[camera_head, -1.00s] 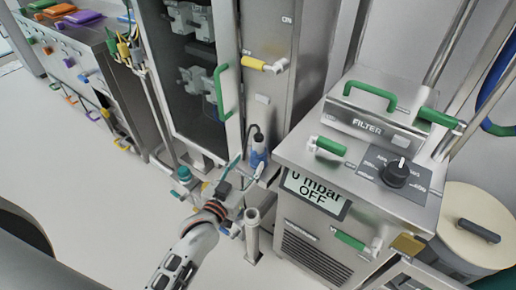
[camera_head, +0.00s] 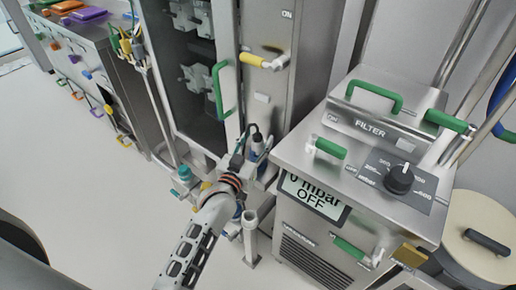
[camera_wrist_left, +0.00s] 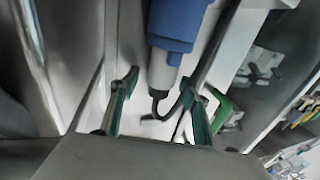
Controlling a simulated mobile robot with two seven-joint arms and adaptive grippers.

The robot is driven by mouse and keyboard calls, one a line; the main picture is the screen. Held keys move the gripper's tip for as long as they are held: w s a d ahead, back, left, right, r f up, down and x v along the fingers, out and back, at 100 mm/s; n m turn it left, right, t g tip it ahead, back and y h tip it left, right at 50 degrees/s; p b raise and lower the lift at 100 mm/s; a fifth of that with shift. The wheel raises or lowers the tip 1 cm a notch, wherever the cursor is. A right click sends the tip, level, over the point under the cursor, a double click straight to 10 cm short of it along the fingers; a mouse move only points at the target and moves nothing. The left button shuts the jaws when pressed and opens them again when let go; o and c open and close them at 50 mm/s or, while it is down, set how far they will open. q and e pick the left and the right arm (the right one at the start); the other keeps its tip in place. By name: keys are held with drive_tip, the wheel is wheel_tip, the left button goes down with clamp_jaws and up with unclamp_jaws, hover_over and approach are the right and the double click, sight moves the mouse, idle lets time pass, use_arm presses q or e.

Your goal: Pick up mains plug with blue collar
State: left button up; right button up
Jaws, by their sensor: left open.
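The mains plug with the blue collar (camera_head: 258,147) hangs upright by the front edge of the steel cabinet in the head view. In the left wrist view its blue collar (camera_wrist_left: 178,22) is large at the top, with a pale grey body below it and a black cable end bending away. My left gripper (camera_head: 241,160) is beside the plug, partly hidden by its own wrist. In the left wrist view the left gripper (camera_wrist_left: 160,100) is open, its teal-padded fingers on either side of the plug's cable end. Contact cannot be told. My right gripper is not in view.
A grey filter unit (camera_head: 362,125) with green handles and a black dial stands to the right. The glass-doored cabinet (camera_head: 190,70) with a green handle (camera_head: 220,90) stands behind. A vertical pipe (camera_head: 250,235) rises below the plug. Open floor lies left.

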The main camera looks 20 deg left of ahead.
use_arm(q)
drive_tip(key=shift+w, duration=0.3)
drive_tip(key=shift+c, duration=0.3)
clamp_jaws()
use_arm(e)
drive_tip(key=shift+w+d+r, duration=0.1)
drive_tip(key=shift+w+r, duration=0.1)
use_arm(q)
drive_tip(key=shift+r, duration=0.1)
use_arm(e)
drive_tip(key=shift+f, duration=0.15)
